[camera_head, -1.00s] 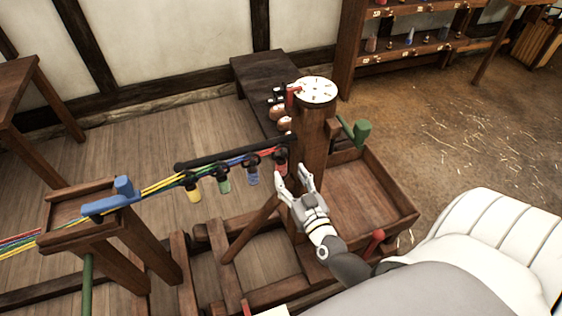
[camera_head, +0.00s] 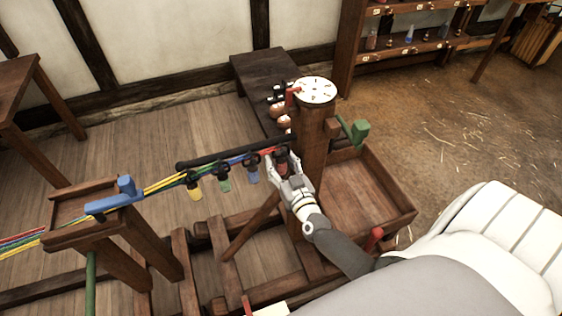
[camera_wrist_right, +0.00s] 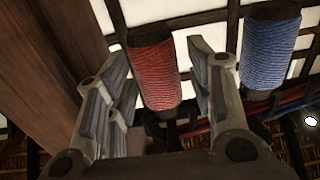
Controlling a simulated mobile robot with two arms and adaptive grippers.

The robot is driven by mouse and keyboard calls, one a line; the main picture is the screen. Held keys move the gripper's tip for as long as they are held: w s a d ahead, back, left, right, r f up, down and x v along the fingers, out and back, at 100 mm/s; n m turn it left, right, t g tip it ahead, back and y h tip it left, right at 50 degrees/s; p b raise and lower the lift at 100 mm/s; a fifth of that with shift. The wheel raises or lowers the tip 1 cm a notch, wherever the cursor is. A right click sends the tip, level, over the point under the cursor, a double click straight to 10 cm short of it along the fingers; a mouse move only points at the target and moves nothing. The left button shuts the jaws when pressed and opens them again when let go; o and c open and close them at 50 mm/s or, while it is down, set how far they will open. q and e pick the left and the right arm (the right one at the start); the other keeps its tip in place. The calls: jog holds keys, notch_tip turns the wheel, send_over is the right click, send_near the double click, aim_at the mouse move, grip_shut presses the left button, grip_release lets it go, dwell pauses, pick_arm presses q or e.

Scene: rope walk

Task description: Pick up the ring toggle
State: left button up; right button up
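I cannot tell which thing is the ring toggle. A red cord-wound spool (camera_wrist_right: 153,72) hangs at the right end of a dark bar (camera_head: 215,159), beside the wooden post (camera_head: 311,150). My right gripper (camera_head: 283,158) is at this spool. In the right wrist view my right gripper's fingers (camera_wrist_right: 160,65) stand open on either side of the red spool, with small gaps. A blue spool (camera_wrist_right: 269,50) is just outside the right finger. Yellow (camera_head: 194,191), green (camera_head: 224,184) and blue (camera_head: 253,174) spools hang along the bar in the head view. My left gripper is not in view.
A white-topped disc (camera_head: 316,90) caps the post. A wooden tray (camera_head: 398,222) is on the right of the post, with a green handle (camera_head: 360,132) above it. Coloured strands run left to a wooden stand (camera_head: 62,236) with a blue piece (camera_head: 110,203). Floor at far right is free.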

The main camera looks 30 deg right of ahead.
jog(key=c, duration=0.9)
jog(key=shift+c, duration=0.2)
jog(key=shift+r, duration=0.15)
